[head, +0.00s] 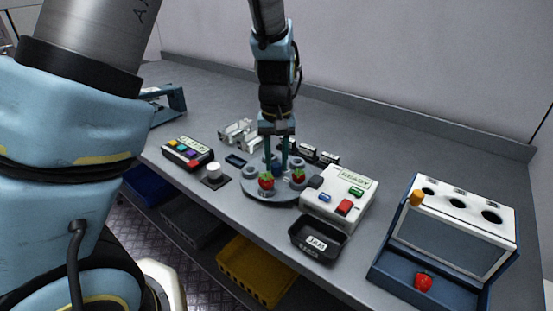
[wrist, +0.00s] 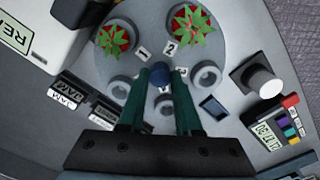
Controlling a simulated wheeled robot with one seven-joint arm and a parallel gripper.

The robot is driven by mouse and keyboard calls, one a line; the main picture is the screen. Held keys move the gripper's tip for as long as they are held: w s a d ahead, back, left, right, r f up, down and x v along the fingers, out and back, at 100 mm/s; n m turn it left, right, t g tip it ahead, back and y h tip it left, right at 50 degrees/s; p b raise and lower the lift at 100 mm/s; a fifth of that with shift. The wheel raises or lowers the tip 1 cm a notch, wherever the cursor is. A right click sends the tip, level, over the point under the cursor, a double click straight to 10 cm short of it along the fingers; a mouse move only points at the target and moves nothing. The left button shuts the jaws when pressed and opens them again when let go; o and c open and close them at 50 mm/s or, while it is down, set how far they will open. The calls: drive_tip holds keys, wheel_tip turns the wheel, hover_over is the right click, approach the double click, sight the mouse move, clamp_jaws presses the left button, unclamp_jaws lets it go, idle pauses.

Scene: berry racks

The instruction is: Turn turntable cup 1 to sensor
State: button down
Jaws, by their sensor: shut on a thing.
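The grey round turntable (head: 257,195) carries a ring of cups and also fills the middle of the wrist view (wrist: 150,20). Strawberries sit in two cups, one beside label 1 (wrist: 143,53) and one beside label 2 (wrist: 169,47); the other cups in view, such as one at right (wrist: 205,74), look empty. My gripper (head: 276,163) points down over the turntable's centre, its teal fingers shut on the blue knob (wrist: 160,71). A white box with a READY display (head: 338,195) stands right of the turntable. I cannot tell which part is the sensor.
A black JAM tray (head: 318,240) lies at the front edge. A white knob on a dark pad (head: 214,171) and a button panel (head: 187,153) stand left. A rack with holes (head: 450,215) stands far right, a strawberry (head: 423,281) at its foot. White blocks stand behind the turntable.

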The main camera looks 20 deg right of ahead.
drive_tip(key=shift+w+r, duration=0.1)
drive_tip(key=c, duration=0.6)
unclamp_jaws()
wheel_tip(320, 180, up, 11)
drive_tip(key=b, duration=0.1)
drive_tip(key=shift+b, duration=0.3)
wheel_tip(320, 180, up, 11)
drive_tip(key=p, duration=1)
hover_over(276, 164)
drive_tip(key=shift+f, duration=0.2)
idle(0.4)
